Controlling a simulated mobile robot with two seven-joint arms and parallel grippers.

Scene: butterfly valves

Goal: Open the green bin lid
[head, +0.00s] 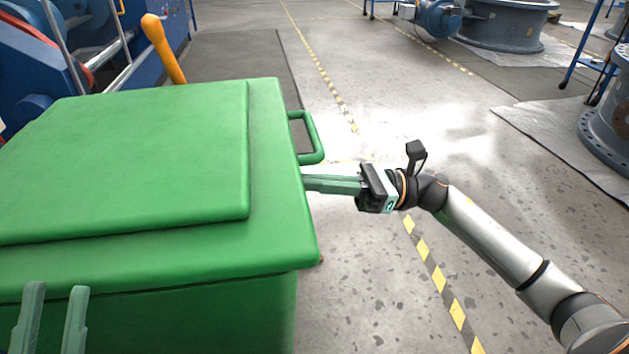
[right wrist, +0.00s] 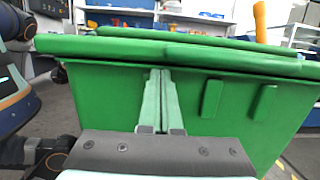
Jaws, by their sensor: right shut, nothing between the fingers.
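The green bin (head: 200,318) fills the left of the head view, and its lid (head: 130,155) lies flat and closed on top. A green loop handle (head: 314,140) sticks out from its right edge. My right gripper (head: 308,183) is shut and empty, its fingers pointing left at the bin's edge just nearer than the handle. In the right wrist view its fingers (right wrist: 162,74) reach up under the lid's rim (right wrist: 230,60) in front of the bin wall; I cannot tell if they touch. My left gripper (head: 56,288) is open and empty at the bottom left, before the bin's front.
Blue machinery (head: 30,65) and an orange handle (head: 163,48) stand behind the bin. Grey valve bodies (head: 505,25) stand at the far right. Shelves show behind the bin in the right wrist view.

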